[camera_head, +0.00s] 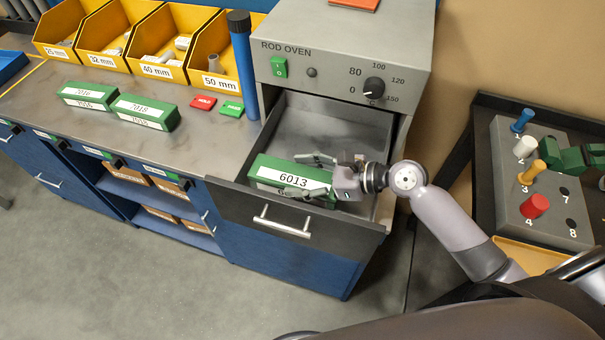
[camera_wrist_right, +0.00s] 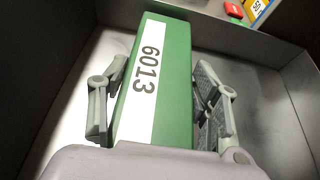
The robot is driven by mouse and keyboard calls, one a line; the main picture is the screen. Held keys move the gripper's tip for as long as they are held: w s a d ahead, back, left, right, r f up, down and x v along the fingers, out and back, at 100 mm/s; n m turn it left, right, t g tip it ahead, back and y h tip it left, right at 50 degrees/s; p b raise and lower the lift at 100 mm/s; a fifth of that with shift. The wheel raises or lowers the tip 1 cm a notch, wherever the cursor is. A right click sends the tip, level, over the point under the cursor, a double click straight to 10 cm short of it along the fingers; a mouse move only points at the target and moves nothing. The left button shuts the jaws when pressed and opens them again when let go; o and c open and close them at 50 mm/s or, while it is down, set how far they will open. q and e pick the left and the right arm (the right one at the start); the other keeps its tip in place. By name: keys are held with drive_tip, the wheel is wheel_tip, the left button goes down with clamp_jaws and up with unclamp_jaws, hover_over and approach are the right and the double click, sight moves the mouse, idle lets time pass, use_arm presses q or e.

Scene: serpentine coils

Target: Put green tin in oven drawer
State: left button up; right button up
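The green tin labelled 6013 (camera_head: 283,176) lies in the open oven drawer (camera_head: 340,136), near its front. It also fills the middle of the right wrist view (camera_wrist_right: 180,85). My right gripper (camera_head: 316,175) is low in the drawer at the tin's right end. In the right wrist view its fingers (camera_wrist_right: 160,105) stand on either side of the tin, spread, with a narrow gap at the right finger, so it looks open. The tin appears to rest on the drawer floor.
The oven (camera_head: 340,50) stands above the drawer. Two more green tins (camera_head: 145,112) lie on the bench (camera_head: 190,140), beside red (camera_head: 203,103) and green (camera_head: 231,109) tags and a dark blue tube (camera_head: 243,70). Yellow bins (camera_head: 210,50) line the back. A peg board (camera_head: 535,195) is at right.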

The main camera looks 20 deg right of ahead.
drive_tip(key=o, duration=0.4)
drive_tip(key=b+v, duration=0.1)
drive_tip(key=v, duration=1)
drive_tip(key=shift+s+b, duration=0.15)
drive_tip(key=shift+b, duration=0.25)
drive_tip(key=shift+s+d+r, duration=0.2)
drive_tip(key=shift+d+r, duration=0.05)
drive_tip(key=shift+d, duration=0.15)
